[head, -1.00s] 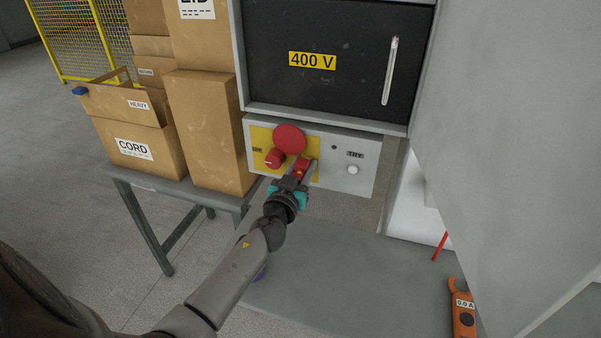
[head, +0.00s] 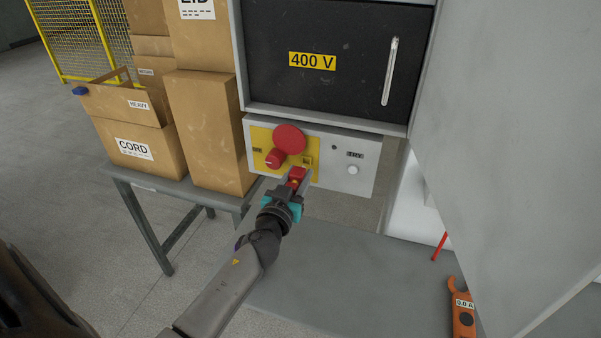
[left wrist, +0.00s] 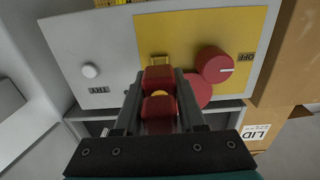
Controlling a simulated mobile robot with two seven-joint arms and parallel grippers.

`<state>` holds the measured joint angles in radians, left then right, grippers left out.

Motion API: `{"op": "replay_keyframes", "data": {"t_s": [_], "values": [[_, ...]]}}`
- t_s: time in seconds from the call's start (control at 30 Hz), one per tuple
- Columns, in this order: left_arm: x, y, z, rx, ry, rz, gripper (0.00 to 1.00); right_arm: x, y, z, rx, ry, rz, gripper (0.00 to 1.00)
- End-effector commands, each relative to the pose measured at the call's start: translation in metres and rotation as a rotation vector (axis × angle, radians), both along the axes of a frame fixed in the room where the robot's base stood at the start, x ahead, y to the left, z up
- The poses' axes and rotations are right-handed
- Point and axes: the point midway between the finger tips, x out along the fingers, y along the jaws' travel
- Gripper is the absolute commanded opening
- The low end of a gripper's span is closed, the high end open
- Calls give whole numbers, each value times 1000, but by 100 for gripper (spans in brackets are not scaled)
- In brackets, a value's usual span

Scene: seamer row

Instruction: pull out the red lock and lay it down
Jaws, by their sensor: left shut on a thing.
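The red lock (head: 297,174) is in my left gripper (head: 295,178), which is shut on it. In the left wrist view the red lock (left wrist: 158,105) sits between the two dark fingers of my left gripper (left wrist: 158,95). It is in front of the yellow plate (head: 262,140) on the grey control box (head: 330,172). A small yellow hasp (head: 308,161) shows on the plate, and the lock looks apart from it in the head view. A red rotary knob (head: 274,158) and a large red round button (head: 289,139) are on the plate. My right gripper is not in view.
A grey bench (head: 180,188) with cardboard boxes (head: 205,130) stands to the left. A grey surface (head: 350,270) below the box has bare room. An orange clamp meter (head: 463,310) is at the lower right. A grey panel (head: 520,150) fills the right side.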

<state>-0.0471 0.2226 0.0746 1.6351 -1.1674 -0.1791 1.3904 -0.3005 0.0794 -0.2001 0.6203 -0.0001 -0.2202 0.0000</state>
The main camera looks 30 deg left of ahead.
Motion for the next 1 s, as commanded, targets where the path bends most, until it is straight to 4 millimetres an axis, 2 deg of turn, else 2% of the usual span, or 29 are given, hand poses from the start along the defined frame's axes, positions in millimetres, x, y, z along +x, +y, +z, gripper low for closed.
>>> {"op": "replay_keyframes", "data": {"t_s": [0.63,1.0], "values": [[-25,-6,1,0,-1,1,0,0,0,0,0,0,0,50],[-26,-6,1,1,-2,1,0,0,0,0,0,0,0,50]]}}
